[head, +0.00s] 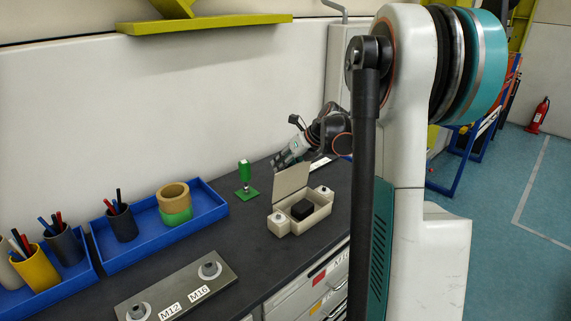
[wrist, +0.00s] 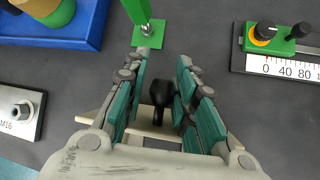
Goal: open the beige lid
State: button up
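The beige box (head: 318,216) stands on the dark worktop in the head view. Its beige lid (head: 291,184) is raised and stands about upright along the box's back edge, so the inside with a black object (head: 302,209) shows. My gripper (head: 284,160) is above and behind the raised lid; I cannot tell whether it touches it. In the wrist view my gripper (wrist: 163,62) is open, with a black knob-like object (wrist: 161,94) visible between the fingers. Much of the box is hidden there by the gripper; beige parts (wrist: 238,143) show around it.
A green handle on a green base (head: 246,180) stands left of the box. Blue trays (head: 130,252) with pen cups and rings lie farther left. A metal plate marked M12 and M16 (head: 180,290) lies in front. A scale with a green slider (wrist: 275,66) is at right in the wrist view.

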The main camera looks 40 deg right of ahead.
jog(key=shift+w+d+r+p, duration=0.1)
jog(key=shift+d+r+p, duration=0.1)
jog(key=shift+r+p, duration=0.4)
jog(key=shift+w+d+r+p, duration=0.1)
jog(key=shift+d+r+p, duration=0.05)
jog(key=shift+r+p, duration=0.45)
jog(key=shift+d+r, duration=0.15)
jog(key=shift+r, duration=0.4)
notch_tip(320, 180, up, 11)
jog(key=s+d+p, duration=0.1)
jog(key=d+p, duration=0.1)
jog(key=p, duration=0.5)
jog(key=shift+s+d+r, duration=0.15)
jog(key=shift+s+d, duration=0.1)
jog(key=shift+s, duration=0.1)
jog(key=shift+r, duration=0.1)
jog(key=v, duration=1.1)
jog(key=shift+s+r, duration=0.3)
